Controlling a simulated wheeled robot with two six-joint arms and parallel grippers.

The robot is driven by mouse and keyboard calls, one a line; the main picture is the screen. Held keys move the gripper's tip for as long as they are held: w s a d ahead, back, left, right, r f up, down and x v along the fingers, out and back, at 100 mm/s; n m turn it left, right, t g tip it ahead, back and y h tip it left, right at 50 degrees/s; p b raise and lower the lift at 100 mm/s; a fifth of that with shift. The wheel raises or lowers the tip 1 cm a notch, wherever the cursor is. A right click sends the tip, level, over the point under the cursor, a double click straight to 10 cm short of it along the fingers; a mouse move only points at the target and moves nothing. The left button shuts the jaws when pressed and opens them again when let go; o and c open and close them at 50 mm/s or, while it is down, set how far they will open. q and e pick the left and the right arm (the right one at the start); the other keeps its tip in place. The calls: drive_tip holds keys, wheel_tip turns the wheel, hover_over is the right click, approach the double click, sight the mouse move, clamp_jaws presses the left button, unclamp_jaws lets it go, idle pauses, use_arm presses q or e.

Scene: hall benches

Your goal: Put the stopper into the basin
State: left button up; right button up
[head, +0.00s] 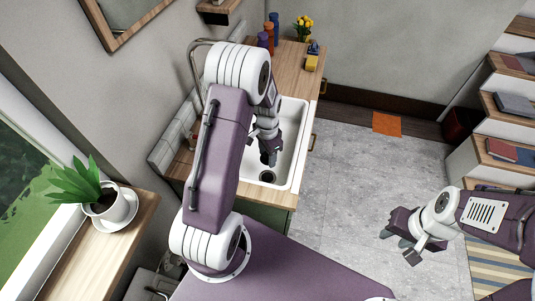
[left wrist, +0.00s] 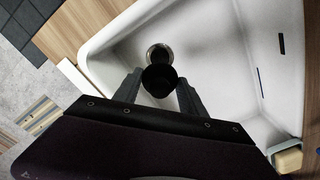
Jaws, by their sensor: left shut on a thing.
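The white basin (head: 291,120) is set in a wooden counter, with a dark round drain hole (head: 267,176) in its floor. My left gripper (head: 268,157) points down inside the basin's outline, close to the drain in the picture. In the left wrist view its fingers (left wrist: 160,88) are shut on the black round stopper (left wrist: 158,80). The stopper partly covers the metal-rimmed drain (left wrist: 158,50) in that view; its height above the basin floor (left wrist: 215,60) is hard to tell. In the head view the stopper blends with the dark fingers. My right gripper (head: 396,246) is open and empty, over the floor.
A curved faucet (head: 193,62) rises behind my left arm. Bottles (head: 268,33), yellow flowers (head: 303,26) and a yellow sponge-like block (head: 311,63) stand at the counter's far end. A potted plant (head: 105,203) is on the sill at left. Shelves with books (head: 513,150) are at right.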

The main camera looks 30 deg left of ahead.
use_arm(q)
wheel_tip(320, 180, down, 11)
drive_tip(key=b, duration=0.8)
drive_tip(key=shift+f+b, duration=0.4)
drive_tip(key=shift+f, duration=0.1)
drive_tip(key=shift+f, duration=0.2)
drive_tip(key=shift+f, duration=0.45)
idle(0.4)
